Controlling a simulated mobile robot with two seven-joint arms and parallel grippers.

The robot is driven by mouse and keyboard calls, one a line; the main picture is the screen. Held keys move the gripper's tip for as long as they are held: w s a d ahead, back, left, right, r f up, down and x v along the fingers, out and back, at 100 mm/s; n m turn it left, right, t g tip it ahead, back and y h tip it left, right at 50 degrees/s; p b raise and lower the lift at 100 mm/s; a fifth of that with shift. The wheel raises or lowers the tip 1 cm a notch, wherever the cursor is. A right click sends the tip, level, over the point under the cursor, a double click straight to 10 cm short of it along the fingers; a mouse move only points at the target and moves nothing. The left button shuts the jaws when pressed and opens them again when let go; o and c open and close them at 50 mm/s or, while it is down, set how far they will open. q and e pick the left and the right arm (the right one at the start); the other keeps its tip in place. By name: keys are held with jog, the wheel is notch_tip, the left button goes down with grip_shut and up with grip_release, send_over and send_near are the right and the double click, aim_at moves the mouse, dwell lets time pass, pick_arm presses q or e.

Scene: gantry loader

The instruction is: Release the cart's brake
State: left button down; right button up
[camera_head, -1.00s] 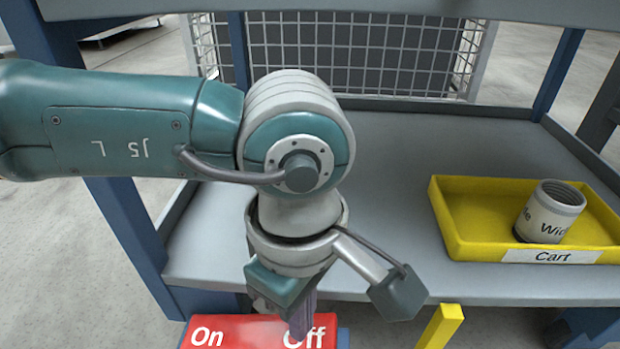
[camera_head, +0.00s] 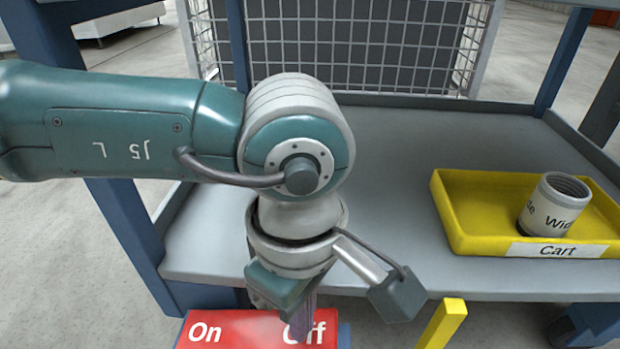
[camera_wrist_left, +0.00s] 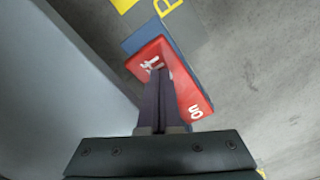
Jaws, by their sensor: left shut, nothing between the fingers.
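The cart's brake is a red pedal (camera_head: 260,331) low at the cart's near side, marked On at its left end and Off at its right. It also shows in the left wrist view (camera_wrist_left: 183,88). The cart (camera_head: 390,155) is a grey shelf on blue posts. My left gripper (camera_head: 301,334) points down over the Off end, its fingers shut with nothing between them. In the wrist view its fingertips (camera_wrist_left: 157,72) overlap the pedal beside the Off letters and partly cover them. I cannot tell whether they touch it. My right gripper is not in view.
A yellow tray (camera_head: 468,243) labelled Cart stands on the shelf's right side, with a grey threaded cylinder (camera_head: 553,207) in it. A yellow post (camera_head: 443,322) rises right of the pedal. A wire mesh panel (camera_head: 350,55) stands behind. Bare floor (camera_head: 60,270) lies to the left.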

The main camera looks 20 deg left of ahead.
pick_arm(q)
jog(key=shift+f+b, duration=0.35)
jog(key=shift+f, duration=0.1)
jog(key=shift+f+b, duration=0.3)
jog(key=shift+f, duration=0.1)
jog(key=shift+r, duration=0.1)
notch_tip(320, 180, up, 7)
jog(key=p, duration=0.6)
dwell(0.5)
